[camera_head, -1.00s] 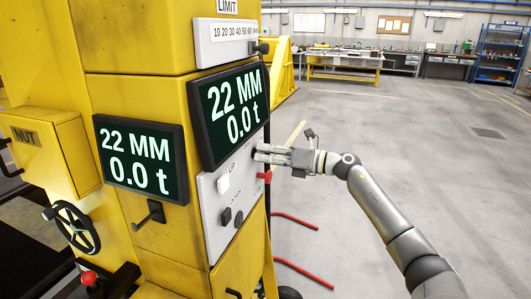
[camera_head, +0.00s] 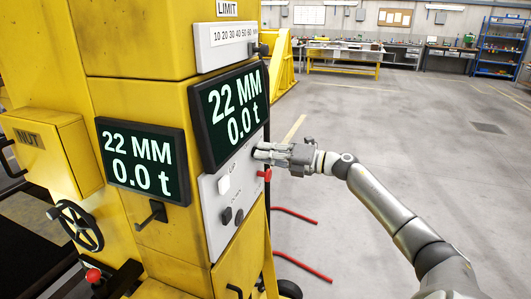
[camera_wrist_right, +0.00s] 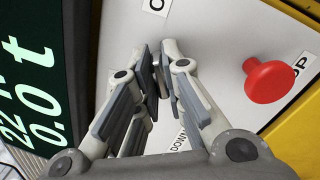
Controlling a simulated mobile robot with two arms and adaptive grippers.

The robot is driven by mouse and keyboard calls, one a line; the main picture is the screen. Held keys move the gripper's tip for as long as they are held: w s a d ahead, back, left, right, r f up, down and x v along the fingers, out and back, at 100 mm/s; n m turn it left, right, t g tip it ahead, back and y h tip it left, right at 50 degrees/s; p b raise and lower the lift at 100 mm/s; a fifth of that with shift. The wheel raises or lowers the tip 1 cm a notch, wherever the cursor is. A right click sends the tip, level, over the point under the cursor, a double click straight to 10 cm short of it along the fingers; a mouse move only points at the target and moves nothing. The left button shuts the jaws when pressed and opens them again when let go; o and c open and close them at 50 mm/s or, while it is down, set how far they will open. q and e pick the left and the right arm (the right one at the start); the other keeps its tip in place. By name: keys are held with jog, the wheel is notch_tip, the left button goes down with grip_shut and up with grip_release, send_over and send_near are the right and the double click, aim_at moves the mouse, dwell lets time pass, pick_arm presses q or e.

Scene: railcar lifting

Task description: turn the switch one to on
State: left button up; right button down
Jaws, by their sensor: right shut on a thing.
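The grey control panel (camera_head: 212,222) is on the side of the yellow column, below the larger screen. My right gripper (camera_head: 257,153) is at the upper part of this panel, fingers pointing into it. In the right wrist view the fingers (camera_wrist_right: 158,82) are drawn together at the panel face, shut on a small control. The fingers hide most of that control, taken to be the switch. A partly cut-off label beginning with "O" (camera_wrist_right: 157,4) is just above the fingertips. My left gripper is out of view.
A red stop button (camera_wrist_right: 272,80) sticks out right of the fingers. A white button (camera_head: 223,184) and a black button (camera_head: 226,215) are lower on the panel. The large screen (camera_head: 235,108) reads 22 MM and 0.0 t. Open floor lies to the right.

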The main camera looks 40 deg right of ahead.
jog(key=c, duration=1.5)
grip_release()
jog(key=shift+d, duration=0.1)
jog(key=shift+c, duration=0.2)
jog(key=v, duration=1.2)
